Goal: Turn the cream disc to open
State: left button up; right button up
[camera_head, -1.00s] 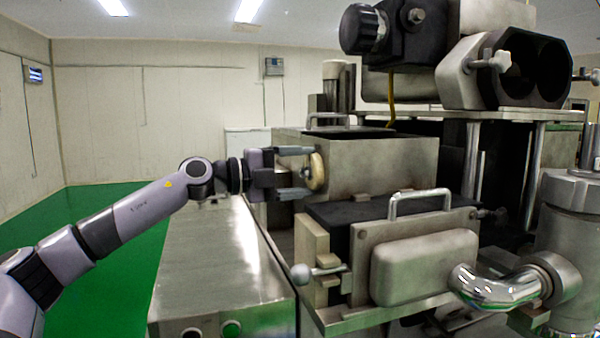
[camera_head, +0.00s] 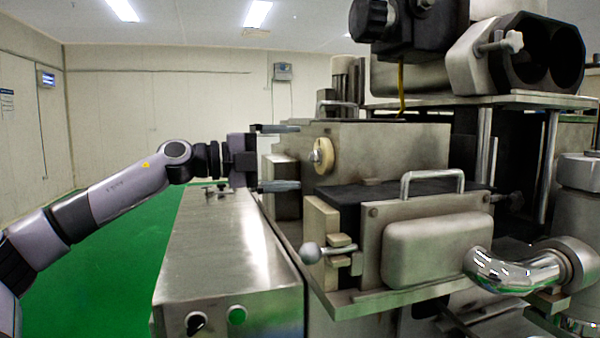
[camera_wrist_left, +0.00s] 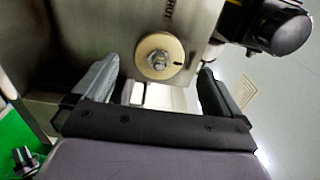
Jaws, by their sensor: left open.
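The cream disc (camera_head: 322,156) is a round knob with a metal bolt at its centre, on the side of the steel machine box. In the left wrist view the cream disc (camera_wrist_left: 159,56) shows ahead of the fingers, between their lines. My left gripper (camera_head: 279,157) is open and empty, to the left of the disc and apart from it, one finger above the other. The left wrist view shows its two fingers (camera_wrist_left: 152,88) spread wide with nothing between them. My right gripper is not in view.
The steel machine box (camera_head: 390,150) stands behind the disc. A lower block with a handle (camera_head: 432,176) and a ball-ended lever (camera_head: 310,252) sits in front. A steel cabinet (camera_head: 225,250) with buttons lies below my left arm. Green floor (camera_head: 110,260) is free at left.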

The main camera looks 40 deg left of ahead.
pick_arm(q)
jog(key=shift+b+v, duration=0.8)
jog(key=shift+v, duration=0.45)
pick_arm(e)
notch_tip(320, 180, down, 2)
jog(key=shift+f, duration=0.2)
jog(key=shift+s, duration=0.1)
